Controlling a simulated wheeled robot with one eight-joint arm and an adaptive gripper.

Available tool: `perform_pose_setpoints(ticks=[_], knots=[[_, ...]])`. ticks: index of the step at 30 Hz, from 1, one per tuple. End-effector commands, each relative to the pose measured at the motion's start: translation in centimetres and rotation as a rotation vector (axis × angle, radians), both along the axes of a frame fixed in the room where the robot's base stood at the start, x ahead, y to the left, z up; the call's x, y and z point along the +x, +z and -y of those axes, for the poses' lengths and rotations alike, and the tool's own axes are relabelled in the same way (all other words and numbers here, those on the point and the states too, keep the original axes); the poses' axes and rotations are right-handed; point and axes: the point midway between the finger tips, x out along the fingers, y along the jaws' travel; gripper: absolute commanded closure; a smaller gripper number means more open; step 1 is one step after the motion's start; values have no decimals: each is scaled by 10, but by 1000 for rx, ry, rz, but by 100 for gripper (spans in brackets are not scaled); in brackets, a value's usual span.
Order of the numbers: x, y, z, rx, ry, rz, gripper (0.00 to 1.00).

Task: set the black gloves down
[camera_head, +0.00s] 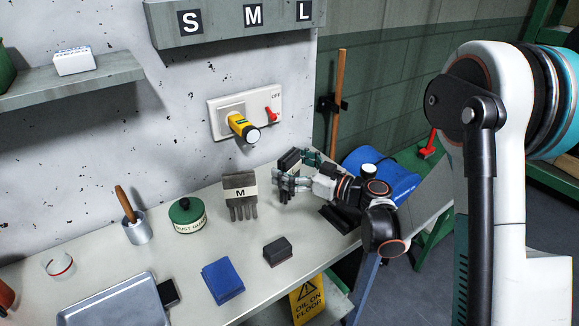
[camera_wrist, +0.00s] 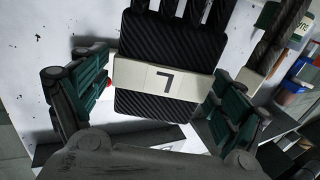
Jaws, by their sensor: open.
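The black gloves (camera_wrist: 158,95) are between the two green-padded fingers of my gripper (camera_wrist: 155,98) in the wrist view. They have a ribbed dark surface and a white band with a black letter, an L seen upside down. The fingers stand apart on either side, with a gap visible at the left. In the head view the black gloves (camera_head: 289,159) show only partly behind my gripper (camera_head: 293,176), at the back right of the workbench (camera_head: 150,262). I cannot tell whether they rest on the bench.
Grey gloves marked M (camera_head: 240,192) are just left of my gripper. A green-lidded can (camera_head: 187,216), a black block (camera_head: 277,251) and a blue cloth (camera_head: 222,280) are on the bench. A yellow plug (camera_head: 242,127) juts from the wall. The S, M, L rail (camera_head: 225,27) is above.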

Motion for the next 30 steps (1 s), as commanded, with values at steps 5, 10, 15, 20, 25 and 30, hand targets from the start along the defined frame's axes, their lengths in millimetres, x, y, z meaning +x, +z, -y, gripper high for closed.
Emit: perform_pose_setpoints(ticks=[5,10,15,20,25,30], knots=[[-8,3,15,0,-4,0,11],[-28,4,45,0,-5,0,11],[-46,4,73,0,-5,0,11],[-59,1,91,0,-2,0,11],[-66,1,99,0,-1,0,11],[-67,2,100,-3,1,-9,11]])
